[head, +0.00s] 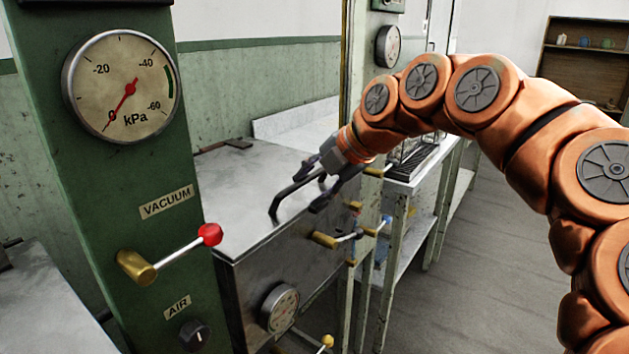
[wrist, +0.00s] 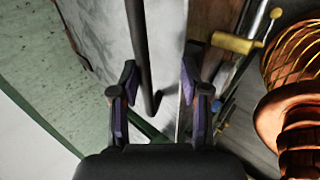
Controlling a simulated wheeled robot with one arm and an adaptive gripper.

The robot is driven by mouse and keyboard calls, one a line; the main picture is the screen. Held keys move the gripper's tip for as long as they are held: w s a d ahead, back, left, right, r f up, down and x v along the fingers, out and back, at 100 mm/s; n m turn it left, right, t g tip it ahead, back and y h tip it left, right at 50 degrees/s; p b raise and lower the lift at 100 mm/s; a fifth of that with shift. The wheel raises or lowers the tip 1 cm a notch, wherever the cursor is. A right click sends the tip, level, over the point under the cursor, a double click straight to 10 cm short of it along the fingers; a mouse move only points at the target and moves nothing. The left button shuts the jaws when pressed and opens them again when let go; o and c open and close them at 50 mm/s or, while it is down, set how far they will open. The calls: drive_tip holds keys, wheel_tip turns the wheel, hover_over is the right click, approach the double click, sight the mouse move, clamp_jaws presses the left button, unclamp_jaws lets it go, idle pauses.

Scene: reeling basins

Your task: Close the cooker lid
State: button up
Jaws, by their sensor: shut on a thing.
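The cooker (head: 290,255) is a grey metal box beside the green panel in the head view. Its lid (head: 245,195) is a pale metal plate that looks flat or nearly flat on top; I cannot tell whether a small gap is left at its edge. A dark bar handle (head: 292,194) stands up from the lid near its front edge. My gripper (head: 320,183) is at the right end of this handle, shut on it. In the wrist view, the handle (wrist: 141,55) runs between the two fingers of my gripper (wrist: 160,105), closer to the left finger.
A green panel (head: 110,190) with a vacuum gauge (head: 120,86) and a red-knobbed lever (head: 208,235) stands at left. Brass valves (head: 325,239) and a dial (head: 279,307) project from the cooker's front side. A bench (head: 410,180) stands behind; open floor (head: 480,270) lies to the right.

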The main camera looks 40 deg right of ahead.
drive_tip(key=shift+r, duration=0.5)
wheel_tip(320, 180, up, 10)
drive_tip(key=shift+f, duration=0.2)
idle(0.7)
drive_tip(key=shift+d, duration=0.15)
idle(0.4)
